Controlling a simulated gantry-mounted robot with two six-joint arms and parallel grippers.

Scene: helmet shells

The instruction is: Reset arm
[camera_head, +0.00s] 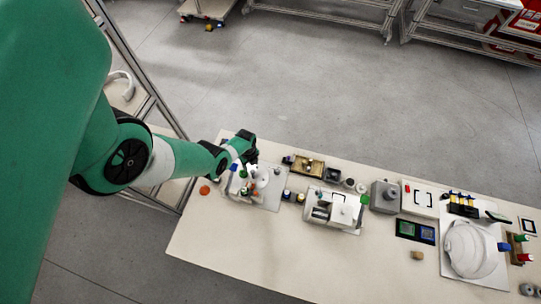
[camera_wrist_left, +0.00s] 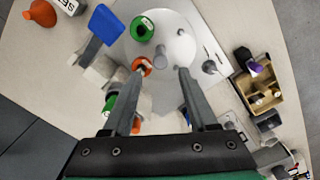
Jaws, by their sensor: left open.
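My left arm, green and white, comes in from the left in the head view. Its gripper (camera_head: 252,163) is over the left end of the table, above a white fixture (camera_head: 270,190) with small coloured parts. In the left wrist view my left gripper (camera_wrist_left: 161,72) is open, its two fingers apart with nothing clamped between them. A white helmet shell (camera_head: 472,250) sits at the table's right end. My right gripper is not in view.
The beige table (camera_head: 225,255) holds a white machine (camera_head: 335,209), a grey box (camera_head: 385,196) and dark blue-green trays (camera_head: 415,232). A tan compartment tray (camera_wrist_left: 258,90) lies right of the gripper in the wrist view. The table's front left is mostly clear.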

